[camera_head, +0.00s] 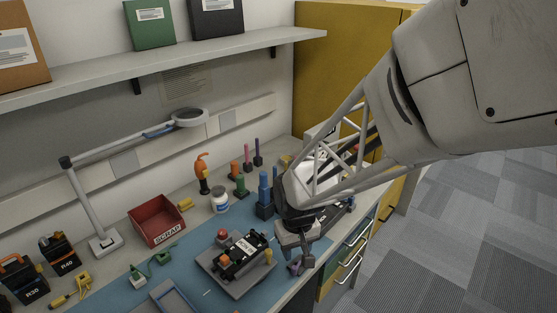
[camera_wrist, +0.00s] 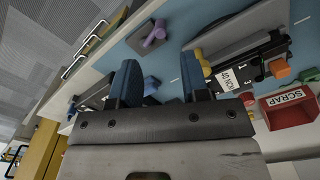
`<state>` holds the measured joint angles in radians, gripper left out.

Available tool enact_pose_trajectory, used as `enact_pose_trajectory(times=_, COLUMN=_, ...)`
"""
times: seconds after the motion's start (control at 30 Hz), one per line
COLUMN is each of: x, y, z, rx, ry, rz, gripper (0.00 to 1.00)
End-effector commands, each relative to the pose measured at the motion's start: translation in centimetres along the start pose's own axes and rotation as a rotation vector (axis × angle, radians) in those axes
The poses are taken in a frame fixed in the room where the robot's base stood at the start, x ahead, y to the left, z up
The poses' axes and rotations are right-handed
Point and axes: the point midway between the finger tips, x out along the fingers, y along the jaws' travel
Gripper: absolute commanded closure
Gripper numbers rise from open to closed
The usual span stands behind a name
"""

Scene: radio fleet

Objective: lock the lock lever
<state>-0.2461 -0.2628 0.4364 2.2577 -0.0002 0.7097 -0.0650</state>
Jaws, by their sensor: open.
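A black radio (camera_head: 243,256) with a white label sits on a grey fixture plate (camera_head: 212,270), left of my gripper. An orange knob (camera_head: 223,259) and a yellow knob (camera_head: 268,256) show there. I cannot tell which part is the lock lever.
A red scrap bin (camera_head: 157,222) stands behind the fixture. Blue holders (camera_head: 264,195), a white bottle (camera_head: 219,200) and coloured-handled tools stand at the back. A lamp (camera_head: 92,205) rises by the wall. Drawers lie below the bench edge.

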Motion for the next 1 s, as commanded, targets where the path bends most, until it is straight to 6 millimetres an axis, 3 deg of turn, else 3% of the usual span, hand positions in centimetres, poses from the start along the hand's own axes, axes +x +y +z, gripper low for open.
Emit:
enact_pose_trajectory(times=0.57, x=0.8, y=-0.1, z=-0.1, rx=-0.001, ry=-0.002, rz=0.000, gripper=0.58)
enact_pose_trajectory(times=1.0, x=5.5, y=-0.1, z=0.0, rx=-0.001, ry=-0.003, rz=0.000, gripper=0.58)
